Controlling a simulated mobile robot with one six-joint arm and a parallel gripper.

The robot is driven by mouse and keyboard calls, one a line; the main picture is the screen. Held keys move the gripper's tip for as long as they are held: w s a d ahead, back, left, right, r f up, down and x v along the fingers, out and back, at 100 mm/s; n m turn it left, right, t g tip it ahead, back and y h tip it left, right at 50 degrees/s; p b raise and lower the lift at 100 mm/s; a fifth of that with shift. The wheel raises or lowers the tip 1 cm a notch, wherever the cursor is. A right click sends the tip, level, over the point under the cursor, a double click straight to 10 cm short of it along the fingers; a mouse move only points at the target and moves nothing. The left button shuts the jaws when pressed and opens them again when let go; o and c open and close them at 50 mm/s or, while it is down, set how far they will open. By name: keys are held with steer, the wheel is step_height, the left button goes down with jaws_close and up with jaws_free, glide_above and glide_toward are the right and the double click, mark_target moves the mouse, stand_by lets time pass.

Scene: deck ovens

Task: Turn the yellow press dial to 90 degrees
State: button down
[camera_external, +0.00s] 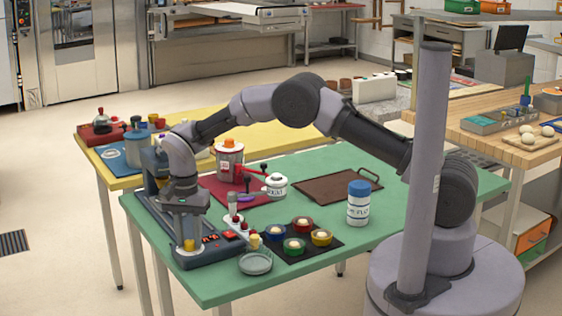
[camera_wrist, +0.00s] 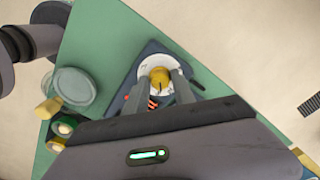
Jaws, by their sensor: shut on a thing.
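The yellow press dial (camera_wrist: 159,77) sits on a pale round plate on the dark press base (camera_external: 208,257). In the external view the dial (camera_external: 189,245) shows low between my fingers, at the front left corner of the green table. My gripper (camera_external: 188,238) points straight down over it. In the wrist view my gripper's two fingers (camera_wrist: 160,90) stand on either side of the dial and are shut on it. The dial's exact angle and any scale marks are too small to read.
A red display (camera_external: 210,238) and red button (camera_external: 229,235) sit beside the dial. A clear round dish (camera_external: 256,263) lies just right of the press base. A dark mat (camera_external: 325,239) holds several coloured cups. A blue-lidded jar (camera_external: 358,203) stands farther right.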

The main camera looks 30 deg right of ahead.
mark_target(190, 241)
steer(key=shift+m, duration=0.7)
steer(key=c, duration=1.1)
jaws_free()
steer(key=shift+o, duration=0.2)
step_height(190, 241, up, 18)
steer(key=p, duration=0.5)
steer(key=shift+f, duration=0.25)
